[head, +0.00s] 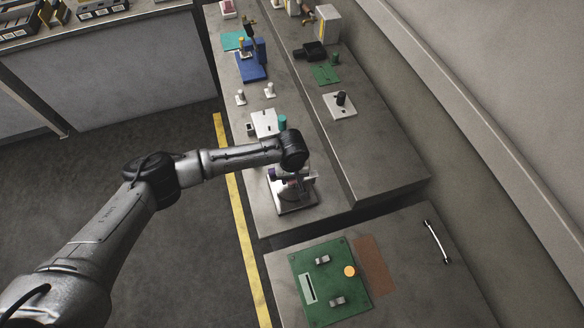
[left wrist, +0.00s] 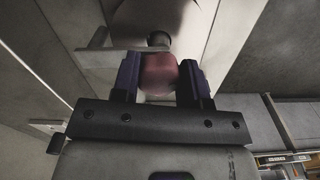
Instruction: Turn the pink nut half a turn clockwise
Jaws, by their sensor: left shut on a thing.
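The pink nut (left wrist: 159,74) shows in the left wrist view as a dull pink-red block between the two dark fingers of my left gripper (left wrist: 160,82). The fingers are shut on its sides. A dark round post end (left wrist: 158,39) shows just beyond the nut. In the head view my left gripper (head: 291,180) is over a pale square base plate (head: 295,206) near the front end of the bench. My wrist and gripper hide most of the nut there. My right gripper is in neither view.
Behind the gripper stand a white fixture (head: 264,122) and a teal cylinder (head: 282,121). A blue fixture (head: 250,68) is farther back. A raised ledge (head: 385,150) runs along the right. A green board (head: 326,288) lies on the nearer table.

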